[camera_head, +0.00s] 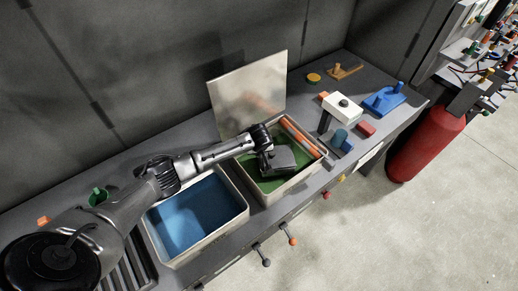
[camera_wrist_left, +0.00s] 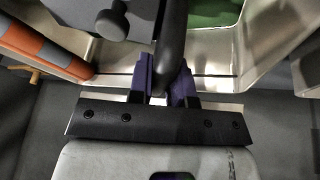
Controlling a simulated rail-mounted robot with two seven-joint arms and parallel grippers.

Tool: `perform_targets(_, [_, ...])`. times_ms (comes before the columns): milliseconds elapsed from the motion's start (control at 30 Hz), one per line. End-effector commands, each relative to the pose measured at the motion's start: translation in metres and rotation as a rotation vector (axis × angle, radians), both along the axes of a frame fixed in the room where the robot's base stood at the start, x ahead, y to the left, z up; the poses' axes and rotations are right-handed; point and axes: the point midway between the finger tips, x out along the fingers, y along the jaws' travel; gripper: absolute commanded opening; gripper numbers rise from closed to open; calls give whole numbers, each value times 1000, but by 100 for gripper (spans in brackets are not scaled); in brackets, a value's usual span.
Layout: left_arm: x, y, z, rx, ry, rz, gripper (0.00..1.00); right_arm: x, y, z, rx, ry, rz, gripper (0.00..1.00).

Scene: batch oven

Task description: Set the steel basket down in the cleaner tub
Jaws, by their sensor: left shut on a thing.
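My left gripper (camera_head: 276,162) is over the right-hand tub (camera_head: 290,189), which has a green inside. In the left wrist view its purple fingertips (camera_wrist_left: 167,88) are shut on a dark upright bar (camera_wrist_left: 172,45), which looks like the steel basket's handle. The basket's body cannot be clearly made out; the gripper and wrist hide much of that area. I cannot tell whether the basket touches the tub floor. The other tub (camera_head: 215,236), with a blue inside, is to the left. My right gripper is not in view.
A raised metal lid (camera_head: 248,90) stands behind the green tub. An orange and grey striped cylinder (camera_head: 301,137) lies along its right side. A white-topped stand (camera_head: 342,106) and a blue tool (camera_head: 384,98) are farther right. A red cylinder (camera_head: 428,142) stands beside the bench.

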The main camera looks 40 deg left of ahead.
Motion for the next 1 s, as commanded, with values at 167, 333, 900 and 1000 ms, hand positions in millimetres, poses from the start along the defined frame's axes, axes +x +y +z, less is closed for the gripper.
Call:
perform_targets(167, [1,0,-2,0,-2,0,0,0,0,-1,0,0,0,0])
perform_targets(333, [1,0,-2,0,-2,0,29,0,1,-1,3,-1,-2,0])
perform_targets(900, [-2,-2,4,0,0,-1,48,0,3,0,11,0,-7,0])
perform_targets(1000, [-6,-5,17,0,-2,-3,48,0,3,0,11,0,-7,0])
